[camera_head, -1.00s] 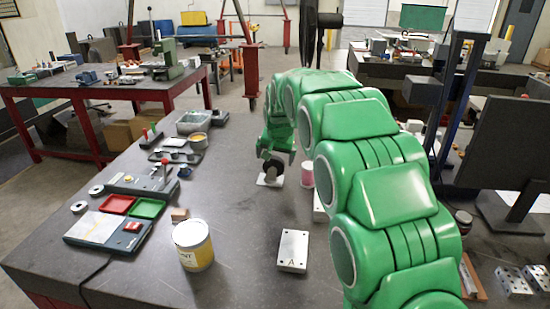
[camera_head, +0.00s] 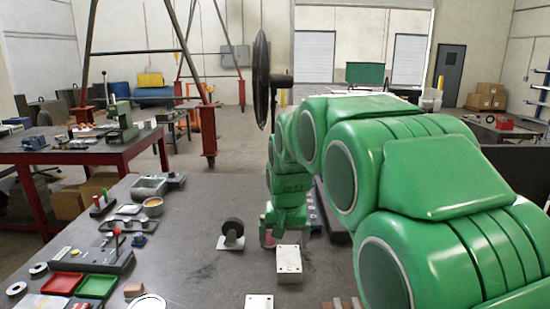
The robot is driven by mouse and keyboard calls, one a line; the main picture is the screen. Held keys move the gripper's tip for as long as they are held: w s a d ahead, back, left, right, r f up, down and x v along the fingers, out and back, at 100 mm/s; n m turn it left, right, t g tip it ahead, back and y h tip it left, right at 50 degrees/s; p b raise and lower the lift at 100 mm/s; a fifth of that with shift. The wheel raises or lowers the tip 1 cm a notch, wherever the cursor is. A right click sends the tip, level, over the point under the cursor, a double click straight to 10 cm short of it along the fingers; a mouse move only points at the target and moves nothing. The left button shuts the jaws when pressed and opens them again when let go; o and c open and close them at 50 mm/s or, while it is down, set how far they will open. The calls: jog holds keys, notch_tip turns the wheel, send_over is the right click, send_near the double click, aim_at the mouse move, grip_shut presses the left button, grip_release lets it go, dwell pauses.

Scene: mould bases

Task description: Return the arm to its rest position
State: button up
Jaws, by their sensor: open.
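My green arm (camera_head: 425,170) reaches from the right side of the head view over the dark workbench (camera_head: 200,275) and bends down at its far end. My gripper (camera_head: 283,223) is at that end, low over the bench, small and partly hidden by the wrist; it is open. A pink container (camera_head: 267,239) shows beside and partly behind it; I cannot tell whether they touch. A caster wheel (camera_head: 232,231) on a light plate stands left of the gripper. A metal block (camera_head: 289,265) lies on the bench in front of it.
A second block (camera_head: 258,301) and a tin (camera_head: 147,302) are cut by the bottom edge. Red and green trays (camera_head: 97,286), a lever box (camera_head: 108,258) and small parts line the bench's left side. A black fan (camera_head: 261,80) stands behind. The middle left of the bench is bare.

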jog(key=s+d+g, duration=0.1)
jog(key=s+d, duration=0.3)
jog(key=s, duration=0.9)
jog(key=s+d+f+g, duration=0.1)
jog(key=s+d, duration=0.3)
jog(key=s, duration=0.9)
jog(key=s+d+f+g, duration=0.1)
jog(key=s+d, duration=0.3)
jog(key=s, duration=0.9)
jog(key=shift+d+f+g, duration=0.25)
jog(key=shift+d+g, duration=0.15)
jog(key=shift+g, duration=0.2)
